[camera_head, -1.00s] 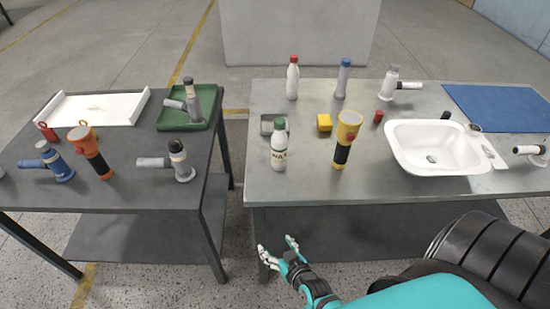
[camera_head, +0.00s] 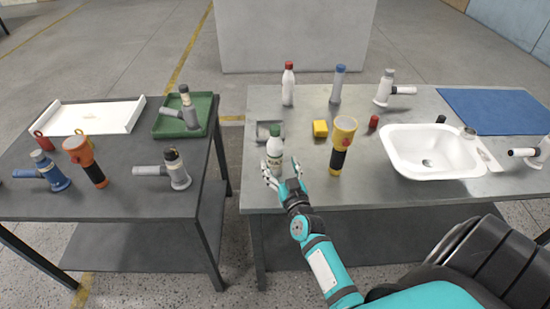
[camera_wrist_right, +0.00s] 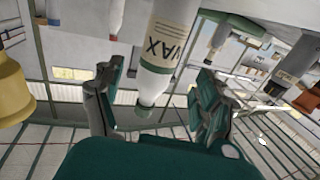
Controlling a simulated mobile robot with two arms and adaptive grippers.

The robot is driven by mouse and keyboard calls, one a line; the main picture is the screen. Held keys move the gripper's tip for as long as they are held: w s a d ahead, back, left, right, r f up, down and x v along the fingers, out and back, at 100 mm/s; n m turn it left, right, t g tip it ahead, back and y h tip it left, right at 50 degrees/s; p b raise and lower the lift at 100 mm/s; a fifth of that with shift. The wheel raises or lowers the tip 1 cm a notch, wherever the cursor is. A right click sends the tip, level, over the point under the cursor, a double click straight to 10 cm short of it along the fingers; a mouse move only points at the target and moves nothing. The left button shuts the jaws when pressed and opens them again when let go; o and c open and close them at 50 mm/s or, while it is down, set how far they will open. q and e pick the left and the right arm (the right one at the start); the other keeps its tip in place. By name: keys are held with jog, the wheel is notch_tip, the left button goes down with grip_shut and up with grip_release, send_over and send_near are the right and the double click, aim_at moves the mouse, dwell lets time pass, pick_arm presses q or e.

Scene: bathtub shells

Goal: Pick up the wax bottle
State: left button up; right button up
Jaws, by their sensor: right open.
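The wax bottle (camera_head: 275,146) is white with a green cap and stands upright near the front left edge of the right table. My right gripper (camera_head: 281,172) is open at the table's front edge, just in front of the bottle's lower part. In the right wrist view the bottle (camera_wrist_right: 165,48), with its WAX label upside down, shows between the two spread fingers (camera_wrist_right: 157,88). I cannot tell whether either finger touches it. The bottle's base is partly hidden by the fingers in the head view. My left gripper is not in view.
A yellow block (camera_head: 320,128) and a yellow-black flashlight (camera_head: 341,147) stand to the right. A red-capped bottle (camera_head: 288,86) is farther back. A white sink (camera_head: 398,155) is at right.

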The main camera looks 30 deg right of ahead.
aim_at(278, 157)
jog(key=shift+p+x, duration=0.35)
jog(key=shift+x, duration=2.8)
jog(key=shift+d+r, duration=0.1)
jog(key=shift+s, duration=0.1)
jog(key=shift+c, duration=0.2)
jog(key=shift+c, duration=1.2)
jog(key=c, duration=1.1)
